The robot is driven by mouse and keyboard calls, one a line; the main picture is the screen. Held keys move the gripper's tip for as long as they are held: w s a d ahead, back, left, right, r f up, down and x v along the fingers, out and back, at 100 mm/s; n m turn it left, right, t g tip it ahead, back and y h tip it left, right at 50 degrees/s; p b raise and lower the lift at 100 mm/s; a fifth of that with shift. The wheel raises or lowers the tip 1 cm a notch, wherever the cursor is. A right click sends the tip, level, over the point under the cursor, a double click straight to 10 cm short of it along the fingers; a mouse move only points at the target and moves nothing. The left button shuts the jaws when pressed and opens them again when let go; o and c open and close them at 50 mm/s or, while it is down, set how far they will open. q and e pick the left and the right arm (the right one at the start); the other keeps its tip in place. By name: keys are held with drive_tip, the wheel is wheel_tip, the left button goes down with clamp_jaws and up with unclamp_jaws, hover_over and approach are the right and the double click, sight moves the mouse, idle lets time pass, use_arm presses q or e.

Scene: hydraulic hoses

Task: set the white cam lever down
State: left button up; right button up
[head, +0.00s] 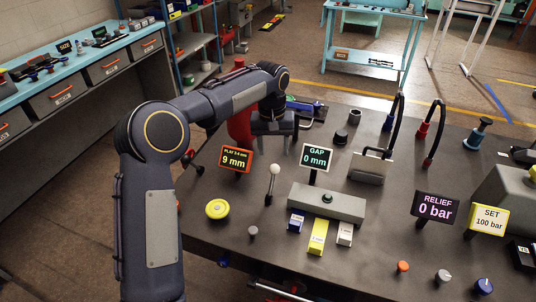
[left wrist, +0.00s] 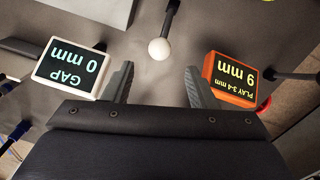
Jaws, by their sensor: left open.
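The cam lever has a white ball knob (head: 275,169) on a dark stem. It stands up from the dark bench top, leaning slightly, left of the grey block. The white knob also shows in the left wrist view (left wrist: 159,49), just beyond the fingertips and roughly centred between them. My left gripper (head: 272,146) is open and empty, behind and above the knob in the head view. Its two fingers also show apart in the left wrist view (left wrist: 158,72). The knob is not between the fingers. My right gripper is not in view.
The orange PLAY sign (head: 236,159) reads 9 mm, left of the lever. The GAP sign (head: 317,157) reads 0 mm, to its right. Both signs flank the fingers closely. A grey block (head: 327,203) and a yellow round knob (head: 217,209) are nearby.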

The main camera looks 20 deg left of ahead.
sight(274, 165)
use_arm(q)
drive_tip(key=f, duration=0.7)
drive_tip(key=shift+d+f+p, duration=0.1)
drive_tip(key=shift+d+p, duration=0.1)
drive_tip(key=shift+p, duration=0.1)
drive_tip(key=shift+s, duration=0.1)
drive_tip(key=shift+c, duration=0.2)
clamp_jaws()
